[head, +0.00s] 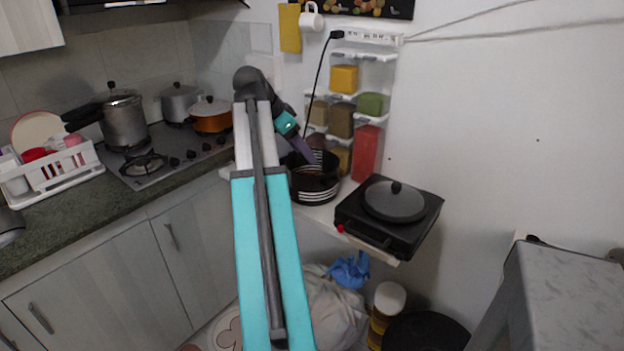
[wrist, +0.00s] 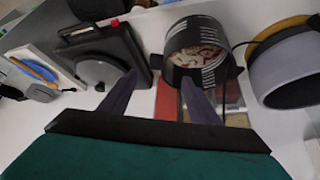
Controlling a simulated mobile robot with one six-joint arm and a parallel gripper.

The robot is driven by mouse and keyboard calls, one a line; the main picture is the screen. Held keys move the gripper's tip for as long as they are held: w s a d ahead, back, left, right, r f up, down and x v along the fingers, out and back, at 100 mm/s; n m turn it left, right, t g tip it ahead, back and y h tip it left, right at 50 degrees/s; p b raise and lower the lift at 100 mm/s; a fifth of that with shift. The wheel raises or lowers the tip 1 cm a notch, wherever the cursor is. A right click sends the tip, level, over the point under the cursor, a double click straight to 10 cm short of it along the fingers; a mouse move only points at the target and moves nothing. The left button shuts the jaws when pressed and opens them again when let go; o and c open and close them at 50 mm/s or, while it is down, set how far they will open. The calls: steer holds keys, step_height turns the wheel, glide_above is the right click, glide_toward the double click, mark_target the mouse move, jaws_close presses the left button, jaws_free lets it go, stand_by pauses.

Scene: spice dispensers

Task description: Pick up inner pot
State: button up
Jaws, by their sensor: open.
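A black pot with white stripes (head: 315,190) stands on the white shelf, left of the hot plate. In the wrist view this round pot (wrist: 212,75) has an open top with something whitish and reddish inside. No thing is labelled as the inner pot; I cannot tell for sure that this is it. My gripper (head: 303,150) is at the pot in the head view and partly hides it. In the wrist view my gripper (wrist: 159,78) is open with nothing between its fingers. The right fingertip overlaps the pot's near side in the picture; I cannot tell whether it touches.
A black hot plate (head: 358,225) with a grey lid (head: 392,203) stands right of the pot. A red container (head: 366,155) and spice boxes on wall racks stand behind. A grey pot with an orange-brown rim (wrist: 290,65) is at the right of the wrist view.

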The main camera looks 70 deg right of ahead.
steer(key=shift+s+r, duration=0.2)
steer(key=shift+r, duration=0.05)
glide_toward(328, 179)
steer(key=shift+p+x, duration=0.45)
steer(key=shift+x, duration=1.05)
steer(key=shift+w, duration=0.15)
steer(key=shift+f, duration=0.15)
steer(key=shift+s+p+x, duration=0.2)
steer(key=shift+p+x, duration=0.45)
steer(key=shift+x, duration=1.9)
